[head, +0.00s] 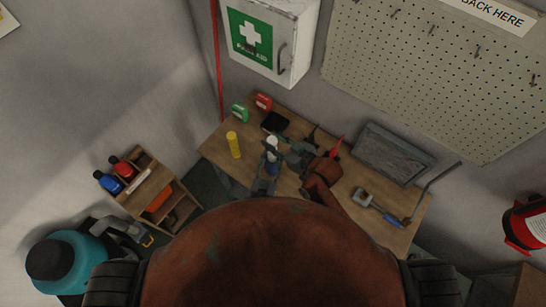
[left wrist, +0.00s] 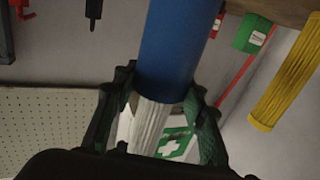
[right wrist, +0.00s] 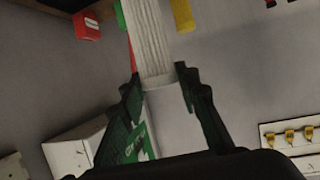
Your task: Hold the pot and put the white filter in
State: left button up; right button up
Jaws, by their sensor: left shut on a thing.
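The blue pot (left wrist: 178,45) is between the fingers of my left gripper (left wrist: 163,85), which is shut on it. In the head view the pot (head: 271,167) is over the middle of the table, with the white filter (head: 272,143) just above it. The pleated white filter (left wrist: 152,120) is in line with the pot's mouth in the left wrist view; how deep it sits is hidden. In the head view my right gripper (head: 290,152) is beside the filter.
A yellow filter (head: 233,145) stands at the table's left. Green (head: 240,113) and red (head: 263,102) boxes and a black item (head: 275,122) are at the back. A grey tray (head: 393,153) and a blue-handled tool (head: 377,207) are on the right. A first-aid cabinet (head: 295,45) hangs above.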

jog(key=o, duration=0.4)
jog(key=shift+o, duration=0.2)
jog(key=v, duration=1.2)
pick_arm(q)
jog(key=o, duration=1.3)
jog(key=shift+s, duration=0.1)
jog(key=v, duration=1.2)
pick_arm(e)
jog(key=shift+d, duration=0.1)
